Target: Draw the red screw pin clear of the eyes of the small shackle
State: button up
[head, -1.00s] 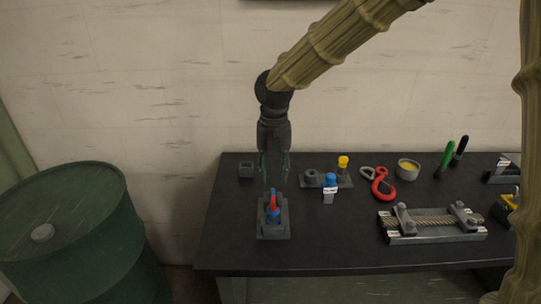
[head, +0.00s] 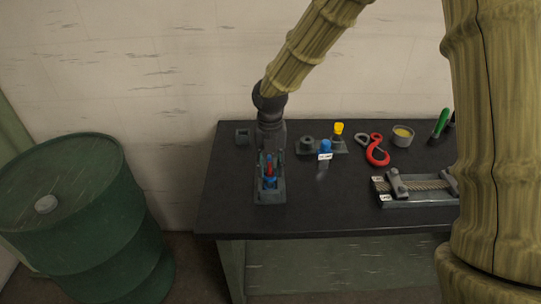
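The red screw pin (head: 268,170) shows as a small upright red shape at the left part of the bench. Blue parts of the small shackle (head: 270,183) show around and below it, in a grey holder (head: 270,198). My gripper (head: 269,175) points down from above, with a finger on each side of the red pin. Whether the fingers touch the pin is too small to tell. The eyes of the shackle are partly hidden by the fingers.
A plate with a yellow-topped pin (head: 338,129), a blue-topped piece (head: 325,147), a red hook (head: 376,150), a cup (head: 402,136) and a rope fixture (head: 415,202) lie right. A green drum (head: 80,230) stands left of the bench.

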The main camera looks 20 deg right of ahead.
jog(key=shift+w+f, duration=0.15)
jog(key=shift+f, duration=0.2)
jog(key=shift+r, duration=0.1)
grip_shut()
jog(key=shift+r, duration=0.15)
notch_tip(320, 180, up, 12)
jog(key=p, duration=1.2)
jog(key=shift+w+r, duration=0.15)
dwell(1.5)
